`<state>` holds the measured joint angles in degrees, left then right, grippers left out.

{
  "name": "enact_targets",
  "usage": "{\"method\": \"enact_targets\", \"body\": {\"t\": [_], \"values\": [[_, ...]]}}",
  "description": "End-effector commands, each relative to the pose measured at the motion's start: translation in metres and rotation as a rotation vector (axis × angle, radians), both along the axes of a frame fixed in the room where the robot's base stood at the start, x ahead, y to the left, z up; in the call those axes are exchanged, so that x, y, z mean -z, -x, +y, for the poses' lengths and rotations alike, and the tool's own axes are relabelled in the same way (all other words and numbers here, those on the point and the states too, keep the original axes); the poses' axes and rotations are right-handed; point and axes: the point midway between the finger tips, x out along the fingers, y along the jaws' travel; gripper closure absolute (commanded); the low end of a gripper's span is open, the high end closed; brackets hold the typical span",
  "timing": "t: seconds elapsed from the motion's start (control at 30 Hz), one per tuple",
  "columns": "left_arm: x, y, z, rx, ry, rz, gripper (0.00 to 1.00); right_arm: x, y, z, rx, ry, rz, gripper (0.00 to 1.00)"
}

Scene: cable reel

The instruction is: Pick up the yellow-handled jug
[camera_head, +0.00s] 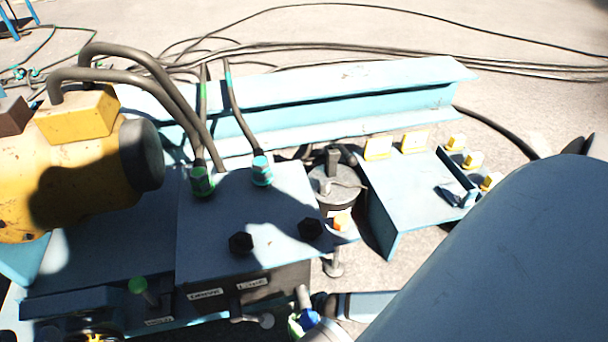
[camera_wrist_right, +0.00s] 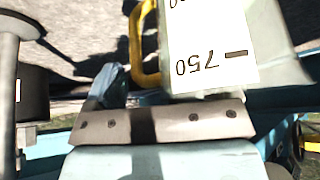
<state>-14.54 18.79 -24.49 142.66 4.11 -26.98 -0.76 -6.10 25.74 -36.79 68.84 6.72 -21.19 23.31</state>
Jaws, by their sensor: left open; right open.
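In the right wrist view the jug (camera_wrist_right: 268,50) is close in front of my right gripper (camera_wrist_right: 185,88). It is pale grey, with a white label marked 750 that reads upside down. Its yellow handle (camera_wrist_right: 136,48) is a loop on the left of the label. The right gripper is open; I cannot tell whether it touches the jug. I cannot make out the jug in the head view.
A large blue-grey rounded arm part of mine covers the lower right. A yellow motor (camera_head: 75,165) stands left beside a blue block (camera_head: 245,220) with hoses. A blue beam (camera_head: 300,95) runs behind. Cables lie on the ground beyond, with bare ground (camera_head: 450,25) farther back.

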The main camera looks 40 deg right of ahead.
Motion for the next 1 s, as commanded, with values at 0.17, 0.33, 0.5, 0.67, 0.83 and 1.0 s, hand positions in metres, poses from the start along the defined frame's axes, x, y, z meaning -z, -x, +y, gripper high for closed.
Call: {"method": "enact_targets", "body": {"t": [0.17, 0.33, 0.5, 0.67, 0.83, 1.0], "values": [[-0.0017, -0.0004, 0.0002, -0.001, -0.003, -0.008, 0.57, 0.0003, -0.0006, 0.0003, 0.0, 0.0, 0.0, 0.2], [-0.0015, -0.0003, 0.0001, 0.0, -0.003, -0.007, 0.57, 0.0002, -0.0006, 0.0004, 0.0, 0.0, 0.0, 0.46], [-0.001, -0.0003, -0.0001, 0.0, -0.003, -0.005, 0.57, 0.0001, -0.0006, 0.0008, 0.0, -0.001, 0.0, 0.85], [-0.001, -0.0003, -0.0001, 0.0, -0.002, -0.005, 0.57, -0.0005, -0.0015, 0.0011, 0.0, -0.002, -0.003, 1.0], [-0.0012, -0.0003, -0.0001, 0.0, -0.002, -0.005, 0.57, -0.0007, -0.0015, 0.0009, 0.0, -0.002, -0.002, 1.0], [-0.0037, -0.0001, -0.0004, 0.002, 0.003, 0.001, 0.57, -0.0033, -0.0008, 0.0003, 0.0, -0.002, -0.002, 1.0]]}}
